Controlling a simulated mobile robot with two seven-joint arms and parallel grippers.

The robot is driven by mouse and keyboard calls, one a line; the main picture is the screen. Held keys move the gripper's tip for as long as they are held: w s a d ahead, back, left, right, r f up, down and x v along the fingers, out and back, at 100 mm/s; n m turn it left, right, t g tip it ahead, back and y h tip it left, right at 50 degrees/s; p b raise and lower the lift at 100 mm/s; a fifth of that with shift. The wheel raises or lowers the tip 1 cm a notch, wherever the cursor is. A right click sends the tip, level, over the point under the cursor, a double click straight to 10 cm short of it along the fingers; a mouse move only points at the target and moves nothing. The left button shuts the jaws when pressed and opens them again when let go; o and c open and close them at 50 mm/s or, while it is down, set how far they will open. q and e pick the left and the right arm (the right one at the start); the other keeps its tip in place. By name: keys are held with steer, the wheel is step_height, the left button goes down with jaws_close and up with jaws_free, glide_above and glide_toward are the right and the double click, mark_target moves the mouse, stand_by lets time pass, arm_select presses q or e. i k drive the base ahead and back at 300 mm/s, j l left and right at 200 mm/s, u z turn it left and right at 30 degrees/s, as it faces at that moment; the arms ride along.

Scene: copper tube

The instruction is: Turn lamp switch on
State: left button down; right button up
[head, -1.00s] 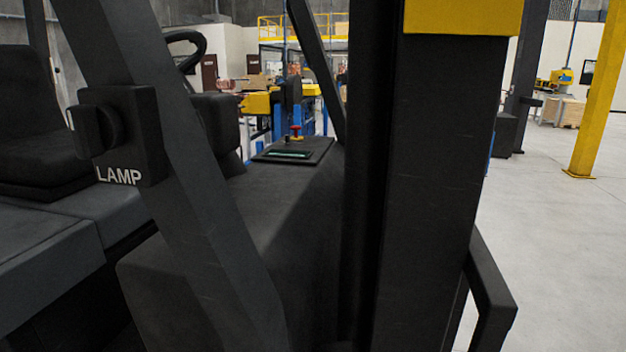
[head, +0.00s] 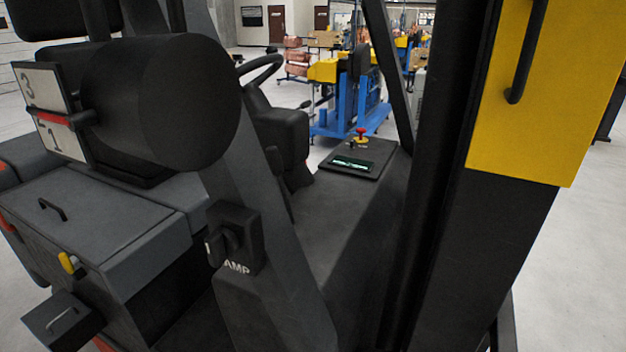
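The lamp switch (head: 236,238) is a dark box with a round black rotary knob (head: 220,245), mounted on the slanted dark pillar (head: 265,255) of the vehicle, left of the middle of the head view. White lettering is partly hidden by the knob, leaving "AMP" readable. I cannot tell from the knob whether the switch is on or off. A large black cylindrical housing (head: 170,100) shows above the switch at the upper left; no light shows on it. Neither of my grippers is in view, and nothing touches the switch.
A thick black mast (head: 445,180) with a yellow panel (head: 545,90) stands at the right. A console (head: 355,162) with a lit display and red knob lies behind. Grey compartments (head: 110,215) and a white numbered plate (head: 45,90) are at the left. Open floor (head: 590,240) lies at right.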

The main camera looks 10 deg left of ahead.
mark_target(222, 244)
steer(key=j, duration=0.7)
steer(key=i+j, duration=0.15)
steer(key=j, duration=1.2)
steer(key=i, duration=0.05)
